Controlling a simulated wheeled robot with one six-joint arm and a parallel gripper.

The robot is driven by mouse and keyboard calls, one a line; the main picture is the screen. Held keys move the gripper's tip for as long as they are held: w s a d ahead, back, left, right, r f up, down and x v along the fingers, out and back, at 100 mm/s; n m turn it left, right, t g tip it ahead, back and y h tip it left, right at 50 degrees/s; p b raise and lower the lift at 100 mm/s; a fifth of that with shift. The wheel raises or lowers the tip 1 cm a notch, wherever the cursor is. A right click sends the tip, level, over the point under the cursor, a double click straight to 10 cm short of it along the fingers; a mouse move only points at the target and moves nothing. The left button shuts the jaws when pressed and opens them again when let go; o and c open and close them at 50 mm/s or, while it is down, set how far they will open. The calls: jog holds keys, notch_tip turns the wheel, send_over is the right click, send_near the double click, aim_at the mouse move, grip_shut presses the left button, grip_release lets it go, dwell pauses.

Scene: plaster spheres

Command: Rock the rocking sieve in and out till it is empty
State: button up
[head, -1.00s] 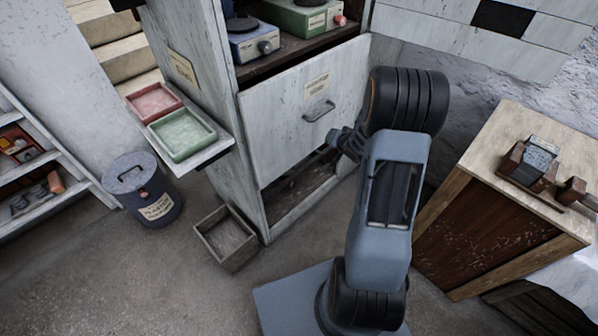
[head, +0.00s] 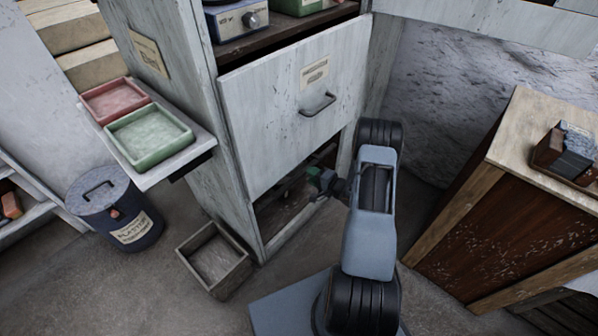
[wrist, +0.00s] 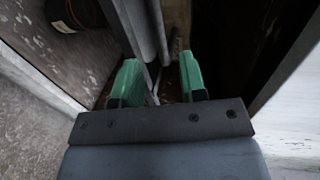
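My gripper (head: 318,180) is low at the open bottom compartment of the grey wooden cabinet, below its front panel (head: 300,98) with a metal handle. In the wrist view its two green fingers (wrist: 160,82) stand apart. Grey metal rods (wrist: 153,35) run through the gap between them and beyond; I cannot tell whether the fingers touch them. I cannot make out the rocking sieve for sure; the compartment (head: 285,208) is dark and partly hidden by my arm. An open wooden box (head: 215,258) sits on the floor at the cabinet's foot.
A lidded dark bin (head: 115,208) stands left of the cabinet. A red tray (head: 115,101) and a green tray (head: 150,137) rest on a side shelf (head: 190,152). A wooden bench (head: 530,150) stands at right. A dark round object (wrist: 72,14) shows beyond the left finger.

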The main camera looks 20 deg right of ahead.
aim_at(299, 168)
jog(key=b+x, duration=0.2)
jog(key=x, duration=0.5)
jog(key=shift+w+a+f, duration=0.1)
jog(key=shift+w, duration=0.15)
grip_shut()
dwell(0.3)
